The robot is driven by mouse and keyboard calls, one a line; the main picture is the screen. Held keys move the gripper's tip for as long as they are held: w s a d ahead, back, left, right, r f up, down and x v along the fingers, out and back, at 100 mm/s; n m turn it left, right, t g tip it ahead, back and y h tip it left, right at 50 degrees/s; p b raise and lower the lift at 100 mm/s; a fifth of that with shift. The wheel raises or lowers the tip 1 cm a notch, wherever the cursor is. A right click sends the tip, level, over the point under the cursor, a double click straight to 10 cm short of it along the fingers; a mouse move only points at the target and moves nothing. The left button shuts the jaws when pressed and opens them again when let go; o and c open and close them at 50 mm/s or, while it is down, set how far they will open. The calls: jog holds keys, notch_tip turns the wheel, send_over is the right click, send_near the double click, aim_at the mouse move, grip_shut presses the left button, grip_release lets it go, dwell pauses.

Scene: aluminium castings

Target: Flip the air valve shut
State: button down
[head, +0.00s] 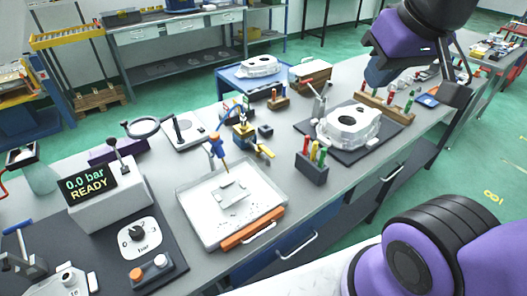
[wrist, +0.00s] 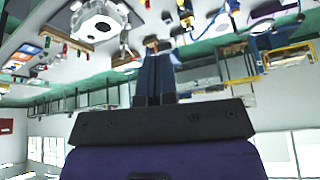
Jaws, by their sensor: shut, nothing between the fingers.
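The air valve (head: 243,130) looks like a small brass body on the bench behind the white tray. A yellow lever (head: 265,151) sticks out to its front right. The lever's exact angle is hard to read at this size. My gripper (head: 374,82) is high at the upper right, above the bench and well apart from the valve. In the wrist view my gripper (wrist: 153,45) shows its dark fingers together with nothing held. That view is upside down, and I cannot clearly pick out the valve there.
A white tray (head: 188,207) with a blue-and-orange tool stands in front of the valve. A box of coloured handles (head: 312,171) and a casting (head: 347,122) on a dark mat lie to the right. A display (head: 88,186) reads 0.0 bar READY.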

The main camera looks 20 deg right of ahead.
jog(key=w+a+f+g+y, duration=0.1)
jog(key=w+a+f, duration=0.1)
jog(key=w+f, duration=0.4)
jog(key=n+t+h, duration=0.2)
jog(key=h, duration=0.3)
send_near(266, 150)
jog(key=shift+s+a+r, duration=0.25)
jog(key=shift+s+a, duration=0.4)
jog(key=shift+s, duration=0.05)
jog(key=shift+s+a+r, duration=0.2)
jog(key=shift+s+a, duration=0.45)
jog(key=shift+x, duration=4.95)
